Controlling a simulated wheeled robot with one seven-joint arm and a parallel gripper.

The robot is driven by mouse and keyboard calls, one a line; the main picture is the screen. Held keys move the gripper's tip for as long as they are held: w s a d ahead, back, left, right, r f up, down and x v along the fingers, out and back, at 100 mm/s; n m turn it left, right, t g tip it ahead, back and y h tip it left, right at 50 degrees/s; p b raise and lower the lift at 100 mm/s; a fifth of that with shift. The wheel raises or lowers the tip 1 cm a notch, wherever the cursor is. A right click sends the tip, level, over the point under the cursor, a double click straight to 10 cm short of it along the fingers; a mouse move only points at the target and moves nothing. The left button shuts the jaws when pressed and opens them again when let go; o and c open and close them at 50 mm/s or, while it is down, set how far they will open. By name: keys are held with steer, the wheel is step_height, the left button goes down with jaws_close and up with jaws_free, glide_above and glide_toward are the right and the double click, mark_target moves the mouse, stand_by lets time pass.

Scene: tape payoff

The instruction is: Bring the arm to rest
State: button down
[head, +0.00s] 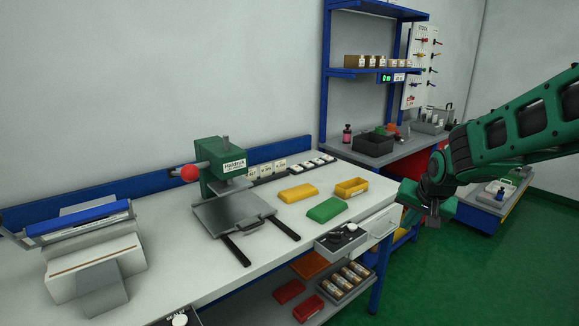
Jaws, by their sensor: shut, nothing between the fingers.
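My arm (510,132) comes in from the right edge, green and black. It hangs in the air over the floor, off the front right corner of the white bench. My gripper (432,221) is at its end, pointing down, shut and empty. It is apart from the bench and the things on it. The fingertips are small and dark in this view.
Green floor (480,280) lies clear below right.

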steer(key=s+d+g, duration=0.3)
steer(key=s, duration=1.5)
steer(key=s+d+g, duration=0.3)
steer(key=s, duration=1.4)
steer(key=shift+s+y, duration=0.4)
steer(key=shift+w+f, duration=0.25)
steer(key=shift+w, duration=0.4)
